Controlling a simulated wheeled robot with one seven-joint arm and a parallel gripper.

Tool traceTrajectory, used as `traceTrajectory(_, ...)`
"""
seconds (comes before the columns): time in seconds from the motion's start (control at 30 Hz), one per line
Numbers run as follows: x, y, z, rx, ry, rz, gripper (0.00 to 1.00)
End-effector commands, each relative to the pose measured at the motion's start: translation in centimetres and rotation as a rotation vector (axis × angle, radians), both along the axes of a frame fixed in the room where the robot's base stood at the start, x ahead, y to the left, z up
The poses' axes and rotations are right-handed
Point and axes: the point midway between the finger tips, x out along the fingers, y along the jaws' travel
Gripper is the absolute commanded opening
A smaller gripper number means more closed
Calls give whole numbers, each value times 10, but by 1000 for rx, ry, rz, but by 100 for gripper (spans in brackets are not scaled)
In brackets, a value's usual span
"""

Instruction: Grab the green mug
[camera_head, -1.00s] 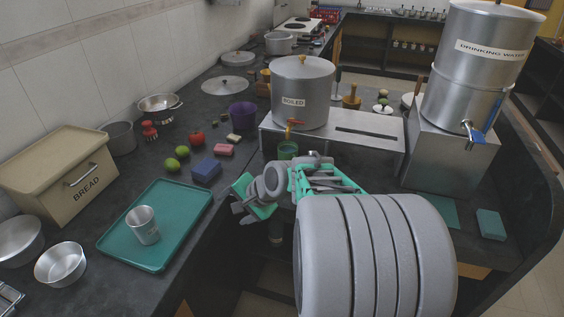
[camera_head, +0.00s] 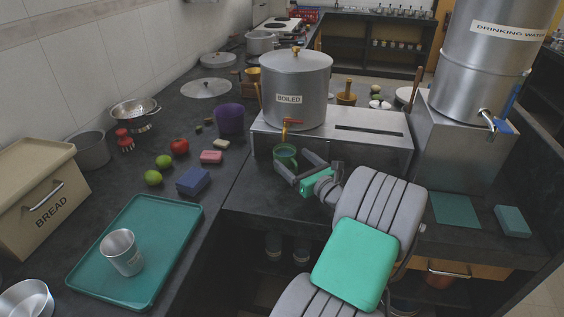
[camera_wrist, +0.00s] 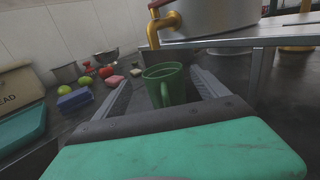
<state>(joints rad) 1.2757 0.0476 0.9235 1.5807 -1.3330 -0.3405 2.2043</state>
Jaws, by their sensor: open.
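The green mug (camera_head: 285,154) stands upright on the dark counter, just under the tap of the canister marked BOILED. In the wrist view the mug (camera_wrist: 166,86) is between the two fingers, with its handle toward my palm. My gripper (camera_head: 299,166) comes from the right and is open, one finger on each side of the mug. In the wrist view my gripper (camera_wrist: 160,90) shows a gap beside the mug; I cannot tell if either finger touches it.
The BOILED canister (camera_head: 297,92) sits on a steel stand (camera_head: 375,150) behind the mug. Its brass tap (camera_wrist: 158,26) hangs close above the mug. A blue sponge (camera_head: 193,181), limes and a teal tray (camera_head: 90,262) with a steel cup (camera_head: 121,252) lie to the left.

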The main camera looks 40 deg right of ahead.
Motion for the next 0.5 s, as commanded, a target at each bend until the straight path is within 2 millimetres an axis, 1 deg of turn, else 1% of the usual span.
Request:
traceTrajectory(0.23,42,-7,1,-3,0,3,84)
traceTrajectory(0.33,51,-8,1,-2,0,1,84)
traceTrajectory(0.5,52,-8,2,-2,1,1,84)
